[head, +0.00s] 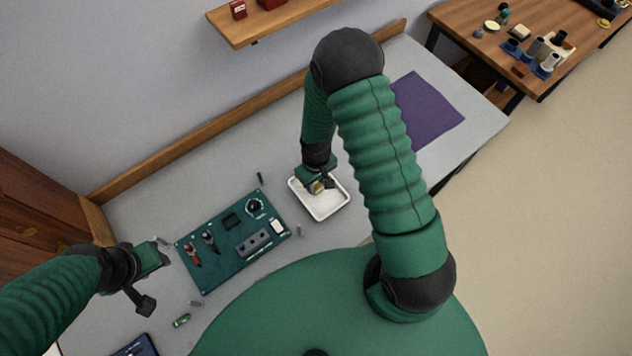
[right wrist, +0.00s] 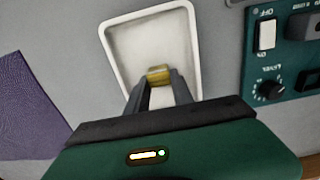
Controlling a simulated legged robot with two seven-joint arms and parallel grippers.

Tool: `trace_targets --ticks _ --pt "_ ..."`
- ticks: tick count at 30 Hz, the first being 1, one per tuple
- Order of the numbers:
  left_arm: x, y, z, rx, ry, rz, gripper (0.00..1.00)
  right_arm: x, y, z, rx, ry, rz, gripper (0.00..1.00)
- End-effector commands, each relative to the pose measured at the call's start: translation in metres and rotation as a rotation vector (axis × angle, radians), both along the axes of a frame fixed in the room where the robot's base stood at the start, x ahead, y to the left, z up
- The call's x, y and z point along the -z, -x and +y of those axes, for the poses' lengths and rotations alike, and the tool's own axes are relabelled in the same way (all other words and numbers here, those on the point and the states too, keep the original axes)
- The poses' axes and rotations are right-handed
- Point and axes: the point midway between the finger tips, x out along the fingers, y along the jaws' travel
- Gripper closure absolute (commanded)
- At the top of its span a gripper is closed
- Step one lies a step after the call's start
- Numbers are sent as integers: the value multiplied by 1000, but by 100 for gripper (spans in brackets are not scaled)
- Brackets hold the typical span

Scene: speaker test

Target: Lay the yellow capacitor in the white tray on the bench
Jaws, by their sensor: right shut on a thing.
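The yellow capacitor (right wrist: 159,72) is between the fingertips of my right gripper (right wrist: 159,81). It also shows in the head view (head: 316,187), partly covered by the fingers. My right gripper (head: 321,184) is shut on it, over the white tray (head: 333,207). In the right wrist view the tray (right wrist: 148,43) surrounds the capacitor, which appears over its inside. I cannot tell whether the capacitor touches the tray floor. My left gripper (head: 155,279) has its fingers apart and nothing between them, at the left of the bench.
A green panel (head: 216,258) with knobs and switches lies left of the tray. Several small cylinders lie around it, one a green part (head: 181,321). A purple mat (head: 428,112) lies at the bench's far right. A wooden ledge (head: 180,147) runs along the wall.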

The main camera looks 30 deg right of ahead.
Motion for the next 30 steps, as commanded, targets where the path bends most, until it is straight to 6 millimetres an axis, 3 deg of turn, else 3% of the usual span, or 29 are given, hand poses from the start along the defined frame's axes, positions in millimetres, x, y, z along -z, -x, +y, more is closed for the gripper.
trace_targets --ticks 1,2,6,17,30 --pt "0 0 0 0 0 0 64 0 0 0 0 0 0 100" --pt "0 0 0 0 0 0 64 0 1 0 0 0 0 68" --pt "0 0 0 0 0 0 64 0 1 0 0 0 0 50" --pt "0 0 0 0 0 0 64 -6 0 0 0 0 -1 50" --pt "-1 0 0 0 0 0 64 -105 -1 0 1 1 -4 50"
